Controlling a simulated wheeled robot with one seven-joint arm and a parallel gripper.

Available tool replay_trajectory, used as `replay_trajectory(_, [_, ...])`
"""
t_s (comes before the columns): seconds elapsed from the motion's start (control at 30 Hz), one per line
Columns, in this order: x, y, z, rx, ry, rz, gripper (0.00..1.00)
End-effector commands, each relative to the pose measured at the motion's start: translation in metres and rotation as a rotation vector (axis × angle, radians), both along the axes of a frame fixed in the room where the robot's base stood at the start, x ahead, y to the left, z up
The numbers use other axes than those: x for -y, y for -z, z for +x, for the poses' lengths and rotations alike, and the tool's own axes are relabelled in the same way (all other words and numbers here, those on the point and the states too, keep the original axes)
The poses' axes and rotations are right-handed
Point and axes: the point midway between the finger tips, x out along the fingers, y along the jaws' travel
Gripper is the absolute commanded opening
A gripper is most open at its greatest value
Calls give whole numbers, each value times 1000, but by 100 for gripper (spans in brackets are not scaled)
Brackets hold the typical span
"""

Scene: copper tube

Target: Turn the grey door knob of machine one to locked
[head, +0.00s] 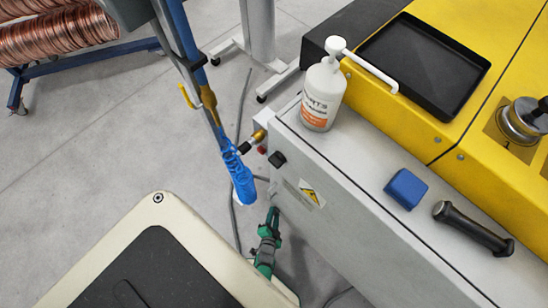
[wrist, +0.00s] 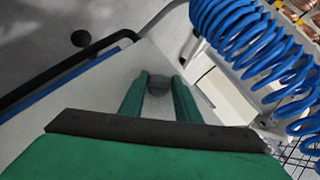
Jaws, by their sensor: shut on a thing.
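The grey door knob (wrist: 158,84) shows in the wrist view as a dark grey round piece on the pale cabinet panel. My gripper (wrist: 157,98) has its two green fingers on either side of the knob, shut on it. In the head view my green gripper (head: 272,214) reaches to the side face of the grey machine cabinet (head: 350,220), low and left of the warning label (head: 311,192). The knob itself is hidden by the gripper in that view. I cannot tell the knob's turn angle or any lock marking.
A blue coiled hose (head: 240,175) hangs close to my gripper; its coils (wrist: 245,35) also show in the wrist view. A black knob (head: 277,158) sits higher on the cabinet.

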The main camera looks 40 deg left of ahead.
Motion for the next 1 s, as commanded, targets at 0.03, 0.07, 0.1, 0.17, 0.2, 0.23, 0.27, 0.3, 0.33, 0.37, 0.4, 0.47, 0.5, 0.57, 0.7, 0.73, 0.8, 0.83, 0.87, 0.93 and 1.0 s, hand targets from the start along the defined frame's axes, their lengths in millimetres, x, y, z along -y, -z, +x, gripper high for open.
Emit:
replay_trajectory(0.03, [0, 0, 1, -1, 1, -2, 7])
replay_trajectory(0.07, [0, 0, 1, -1, 1, -2, 7])
replay_trajectory(0.1, [0, 0, 1, -1, 1, -4, 7])
replay_trajectory(0.17, [-1, 0, 0, -2, 0, -8, 7])
replay_trajectory(0.2, [-1, 0, 0, -2, -1, -11, 7])
replay_trajectory(0.23, [-1, 0, 0, -2, -1, -15, 7])
replay_trajectory(0.27, [-1, 0, 0, -2, -1, -20, 7])
replay_trajectory(0.3, [-1, -1, 1, -3, 1, -27, 7])
replay_trajectory(0.33, [-1, -1, 1, -4, 1, -32, 7])
replay_trajectory(0.37, [-1, -1, 1, -3, 2, -39, 7])
replay_trajectory(0.4, [-1, -1, 1, -4, 3, -49, 7])
replay_trajectory(0.47, [-1, -1, 1, -5, 3, -66, 7])
replay_trajectory(0.5, [0, -1, 1, -6, 4, -78, 7])
replay_trajectory(0.57, [0, -1, 1, -10, 5, -96, 7])
replay_trajectory(0.7, [0, -2, 2, -13, 8, -142, 7])
replay_trajectory(0.73, [0, -2, 2, -13, 8, -154, 7])
replay_trajectory(0.8, [0, -2, 2, -15, 10, -177, 7])
replay_trajectory(0.83, [-1, -2, 2, -15, 9, -187, 7])
replay_trajectory(0.87, [-1, -2, 2, -18, 8, -197, 7])
replay_trajectory(0.93, [-1, -3, 2, -19, 10, -221, 7])
replay_trajectory(1.0, [-1, -3, 2, -21, 11, -244, 7])
